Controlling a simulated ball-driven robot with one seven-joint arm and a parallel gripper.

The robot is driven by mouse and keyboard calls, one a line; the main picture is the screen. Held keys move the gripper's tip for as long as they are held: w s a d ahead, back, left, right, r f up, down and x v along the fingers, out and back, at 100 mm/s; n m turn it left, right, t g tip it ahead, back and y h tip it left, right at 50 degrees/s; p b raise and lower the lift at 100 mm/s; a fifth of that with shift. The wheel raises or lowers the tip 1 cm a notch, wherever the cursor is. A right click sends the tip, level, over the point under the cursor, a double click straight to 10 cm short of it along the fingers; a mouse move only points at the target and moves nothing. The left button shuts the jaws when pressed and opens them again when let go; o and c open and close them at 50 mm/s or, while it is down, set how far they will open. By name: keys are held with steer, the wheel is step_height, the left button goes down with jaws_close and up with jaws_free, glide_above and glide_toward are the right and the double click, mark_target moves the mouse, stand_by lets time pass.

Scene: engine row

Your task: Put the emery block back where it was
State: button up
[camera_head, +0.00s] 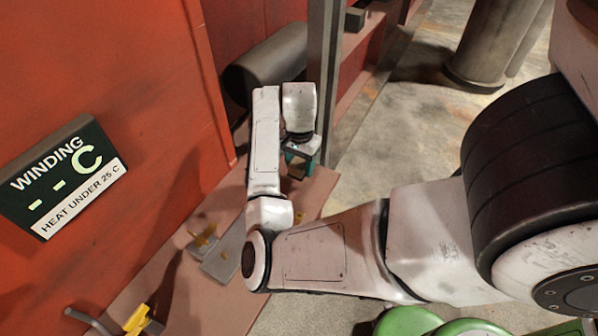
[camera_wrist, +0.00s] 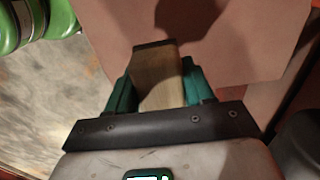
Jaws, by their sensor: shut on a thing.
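The emery block (camera_wrist: 160,82) is a tan block with a dark far end, between the teal fingers of my gripper (camera_wrist: 157,88) in the wrist view. My gripper is shut on it. In the head view my gripper (camera_head: 298,160) is over the reddish-brown ledge (camera_head: 318,190), close to a grey upright post. Only a little of the gripper's teal and dark end shows there, and I cannot clearly make out the block. In the wrist view the block is over a pinkish-brown surface (camera_wrist: 235,60); I cannot tell whether it touches.
A grey post (camera_head: 326,70) and a dark cylinder (camera_head: 268,65) stand close to my gripper. The red wall (camera_head: 110,60) bears a winding display (camera_head: 62,178). A grey plate (camera_head: 222,255) and a yellow-handled thing (camera_head: 138,320) lie on the ledge. Open floor (camera_head: 400,140) is to the right.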

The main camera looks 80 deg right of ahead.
steer(key=shift+w+d+f, duration=0.1)
steer(key=shift+d+f, duration=0.05)
steer(key=shift+f, duration=0.05)
steer(key=shift+w+d+f+p, duration=0.1)
steer(key=shift+f+p, duration=0.05)
steer(key=shift+f, duration=0.75)
steer(key=shift+d+f+p, duration=0.1)
steer(key=shift+f+p, duration=0.05)
steer(key=shift+f, duration=0.7)
steer(key=shift+f, duration=0.15)
steer(key=o, duration=1.1)
step_height(320, 180, up, 12)
steer(key=shift+r, duration=0.2)
